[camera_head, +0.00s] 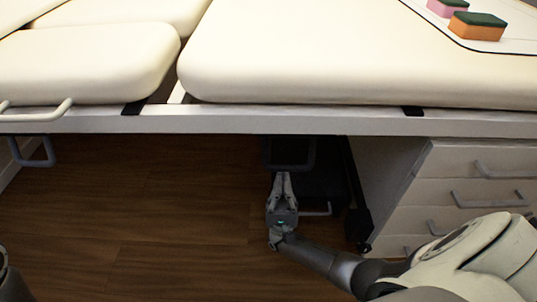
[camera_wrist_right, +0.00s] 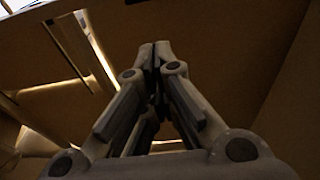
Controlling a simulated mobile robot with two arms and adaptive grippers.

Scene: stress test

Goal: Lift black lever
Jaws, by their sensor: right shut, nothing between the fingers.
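A dark loop-shaped lever (camera_head: 312,155) hangs under the front edge of the padded exam table (camera_head: 360,122), just right of the middle. No lever is clear in that view. My left gripper does not show.
A white drawer cabinet (camera_head: 470,190) with grey handles stands right of my gripper. A dark wheeled base (camera_head: 330,185) is behind it under the table. Two sponges, pink (camera_head: 447,8) and orange (camera_head: 477,28), lie on top. Wood floor (camera_head: 150,200) at left is clear.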

